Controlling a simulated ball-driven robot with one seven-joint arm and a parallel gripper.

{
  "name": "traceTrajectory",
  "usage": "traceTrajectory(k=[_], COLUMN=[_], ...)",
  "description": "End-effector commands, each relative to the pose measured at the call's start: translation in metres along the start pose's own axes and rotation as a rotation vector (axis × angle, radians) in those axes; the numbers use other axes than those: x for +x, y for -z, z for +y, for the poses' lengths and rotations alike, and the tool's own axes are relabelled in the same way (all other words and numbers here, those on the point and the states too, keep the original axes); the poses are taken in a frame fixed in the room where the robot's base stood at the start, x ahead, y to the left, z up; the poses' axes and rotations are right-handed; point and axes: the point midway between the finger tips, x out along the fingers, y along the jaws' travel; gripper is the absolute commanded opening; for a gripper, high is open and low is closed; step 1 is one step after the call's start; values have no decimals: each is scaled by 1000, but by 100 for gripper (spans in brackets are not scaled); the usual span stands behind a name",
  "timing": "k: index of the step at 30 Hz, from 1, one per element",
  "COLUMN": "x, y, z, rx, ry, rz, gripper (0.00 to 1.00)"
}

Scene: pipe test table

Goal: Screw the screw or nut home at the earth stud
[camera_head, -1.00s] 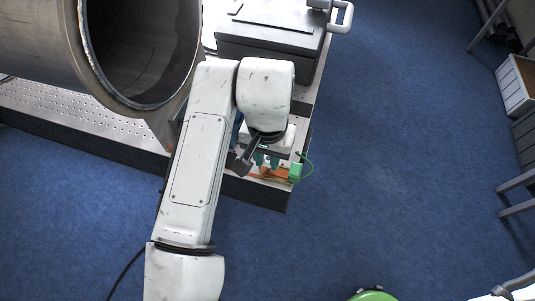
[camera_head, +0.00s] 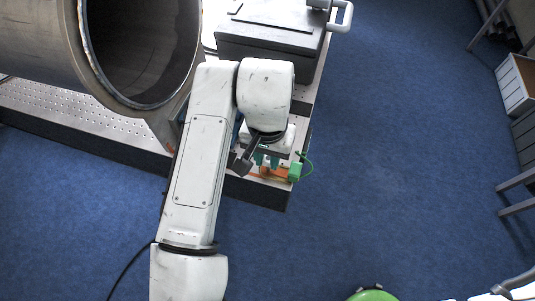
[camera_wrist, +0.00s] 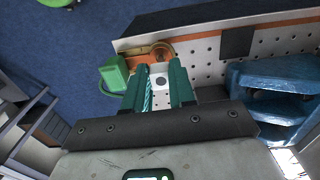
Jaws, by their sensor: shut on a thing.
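My gripper (camera_wrist: 161,68) has green fingers and reaches down at the corner of the perforated table, over the orange copper-coloured strip (camera_wrist: 135,55). It is shut on a small part between the fingertips, taken to be the screw or nut, too small and covered to make out clearly. A round fitting at the earth stud (camera_wrist: 162,49) shows on the strip just beyond the fingertips. In the head view my gripper (camera_head: 266,163) stands at the strip beside a green block (camera_head: 295,172); the stud is hidden there. I cannot tell how far the part is seated.
The green block (camera_wrist: 114,73) with a green cable sits left of the fingers. A blue object (camera_wrist: 275,85) stands on the perforated table (camera_wrist: 200,55) to the right. A large pipe (camera_head: 60,45) and a dark case (camera_head: 268,38) stand behind.

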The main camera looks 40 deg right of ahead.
Motion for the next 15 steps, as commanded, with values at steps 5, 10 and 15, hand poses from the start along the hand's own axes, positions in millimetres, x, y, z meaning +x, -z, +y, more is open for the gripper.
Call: traceTrajectory(k=[5,10,15], x=[4,7,10], y=[0,0,0], z=[0,0,0], rx=[0,-1,0], ry=[0,0,0], rz=[0,0,0], gripper=[0,0,0])
